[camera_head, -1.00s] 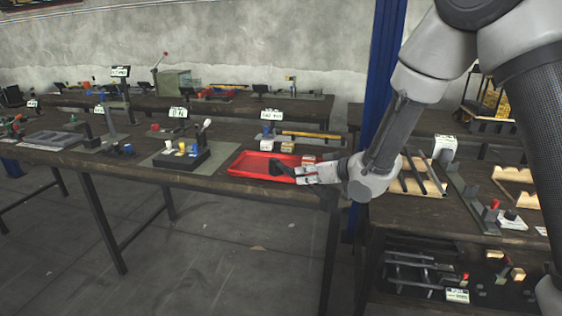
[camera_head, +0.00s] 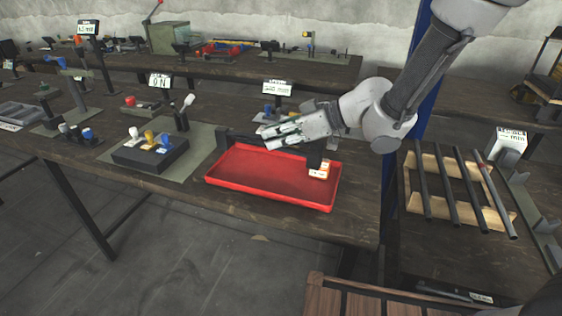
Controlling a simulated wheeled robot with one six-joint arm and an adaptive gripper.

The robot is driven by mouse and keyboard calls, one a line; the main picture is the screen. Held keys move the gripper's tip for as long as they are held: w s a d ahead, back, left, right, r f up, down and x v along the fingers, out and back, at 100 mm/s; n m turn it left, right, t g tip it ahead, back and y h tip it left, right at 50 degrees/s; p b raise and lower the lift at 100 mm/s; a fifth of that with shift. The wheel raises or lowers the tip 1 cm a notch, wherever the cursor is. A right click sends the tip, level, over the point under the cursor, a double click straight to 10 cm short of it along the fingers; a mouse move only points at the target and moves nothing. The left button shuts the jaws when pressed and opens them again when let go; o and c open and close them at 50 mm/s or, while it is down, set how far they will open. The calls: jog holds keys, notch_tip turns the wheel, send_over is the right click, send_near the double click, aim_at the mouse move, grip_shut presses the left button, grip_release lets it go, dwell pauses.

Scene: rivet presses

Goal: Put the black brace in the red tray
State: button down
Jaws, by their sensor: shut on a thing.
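The red tray (camera_head: 258,174) lies near the front edge of the table, its floor mostly bare. My gripper (camera_head: 280,135) is over the tray's back edge, its fingers pointing left. It is shut on the black brace (camera_head: 238,138). The brace's left end shows past the fingertips near the tray's back left corner. A dark piece below the gripper at the right seems to be its other end. The fingers hide its middle. I cannot tell whether the brace touches the tray.
A small white and orange box (camera_head: 319,169) is at the tray's right end. A black switch box (camera_head: 150,153) with coloured knobs stands left of the tray. A sign (camera_head: 277,88) stands behind. A rack with black rods (camera_head: 455,185) is on the right-hand bench.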

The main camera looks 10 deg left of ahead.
jog(key=shift+w+a+f, duration=0.1)
jog(key=shift+w+f, duration=0.05)
jog(key=shift+f, duration=4.8)
jog(key=shift+f, duration=0.15)
jog(key=c, duration=1.4)
grip_release()
jog(key=shift+c, duration=0.2)
